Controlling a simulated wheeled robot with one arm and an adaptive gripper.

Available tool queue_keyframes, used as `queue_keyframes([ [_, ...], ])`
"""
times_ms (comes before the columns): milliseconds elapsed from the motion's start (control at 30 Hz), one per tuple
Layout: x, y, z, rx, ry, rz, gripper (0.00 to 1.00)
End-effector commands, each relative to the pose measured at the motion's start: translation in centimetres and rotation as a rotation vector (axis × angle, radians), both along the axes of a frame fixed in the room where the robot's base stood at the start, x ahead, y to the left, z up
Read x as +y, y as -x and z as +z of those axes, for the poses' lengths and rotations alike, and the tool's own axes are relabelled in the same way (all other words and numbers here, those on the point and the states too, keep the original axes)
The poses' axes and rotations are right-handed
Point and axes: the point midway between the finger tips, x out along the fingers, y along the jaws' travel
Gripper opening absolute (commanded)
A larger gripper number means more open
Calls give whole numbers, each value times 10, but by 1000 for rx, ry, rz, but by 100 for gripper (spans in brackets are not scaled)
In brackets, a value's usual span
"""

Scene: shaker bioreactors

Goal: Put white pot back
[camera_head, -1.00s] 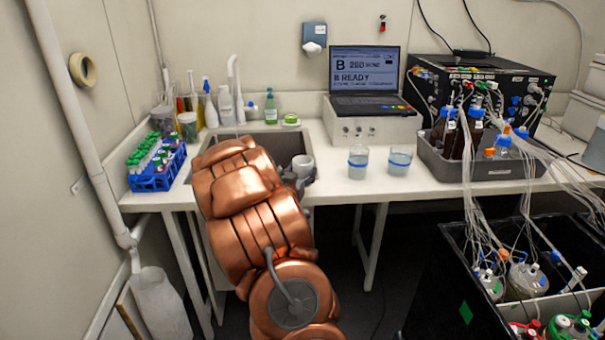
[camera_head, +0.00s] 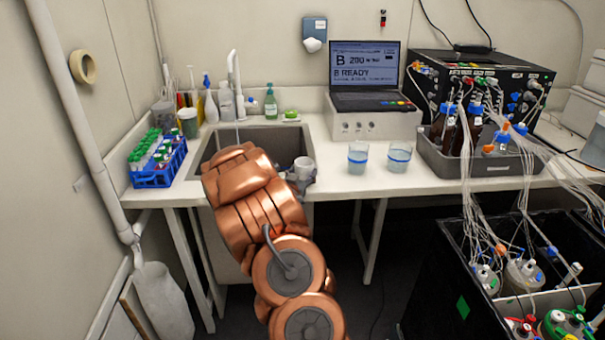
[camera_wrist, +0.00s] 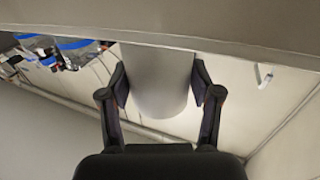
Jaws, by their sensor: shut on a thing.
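The white pot (camera_head: 304,165) is at the right side of the sink (camera_head: 286,143), near its front right rim. My gripper (camera_head: 301,181) is partly hidden behind my copper arm and shows just below the pot. In the wrist view, my gripper (camera_wrist: 160,92) has one dark finger on each side of the pot (camera_wrist: 158,78), shut on it. The pot's upper part in that view is cut off by a grey edge. I cannot tell whether its base touches anything.
Two blue-banded beakers (camera_head: 358,158) (camera_head: 398,157) stand on the counter right of the sink. A blue tube rack (camera_head: 158,165) stands left. Bottles (camera_head: 227,102) and a green sponge (camera_head: 291,114) are behind the sink. A grey tray (camera_head: 480,168) holds bottles at right.

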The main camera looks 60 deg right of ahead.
Motion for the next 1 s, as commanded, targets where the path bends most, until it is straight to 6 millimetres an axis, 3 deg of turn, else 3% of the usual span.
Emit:
queue_keyframes([
  [267, 0, 0, -4, 0, 0, 0, 40],
  [300, 0, 0, -3, 0, 0, 1, 66],
  [500, 0, 0, -3, 0, -1, 1, 87],
  [1000, 5, 0, 0, 0, -1, 2, 88],
])
